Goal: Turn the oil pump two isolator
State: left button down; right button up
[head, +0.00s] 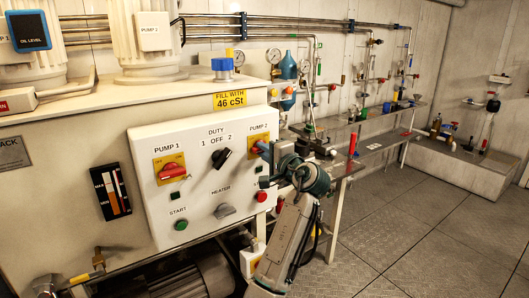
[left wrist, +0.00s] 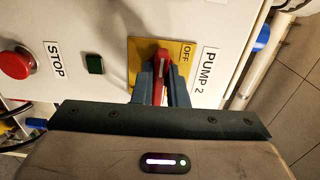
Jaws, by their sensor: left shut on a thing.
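The pump 2 isolator is a red handle on a yellow plate (head: 259,140) at the upper right of the white control panel, under the PUMP 2 label. In the left wrist view its red handle (left wrist: 160,70) stands between my two fingers, in front of the yellow plate (left wrist: 185,52) marked OFF. The handle runs roughly parallel to the PUMP 2 lettering. My left gripper (head: 264,152) is shut on this handle and hides part of it in the head view; its fingers also show in the left wrist view (left wrist: 161,88). My right gripper is not in view.
The pump 1 isolator (head: 171,170), black duty selector (head: 221,157), heater switch (head: 224,210) and green start button (head: 181,225) are on the panel (head: 200,190). Floor at right is clear.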

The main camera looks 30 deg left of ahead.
pick_arm(q)
jog(key=c, duration=1.4)
grip_release()
jog(key=shift+c, duration=0.2)
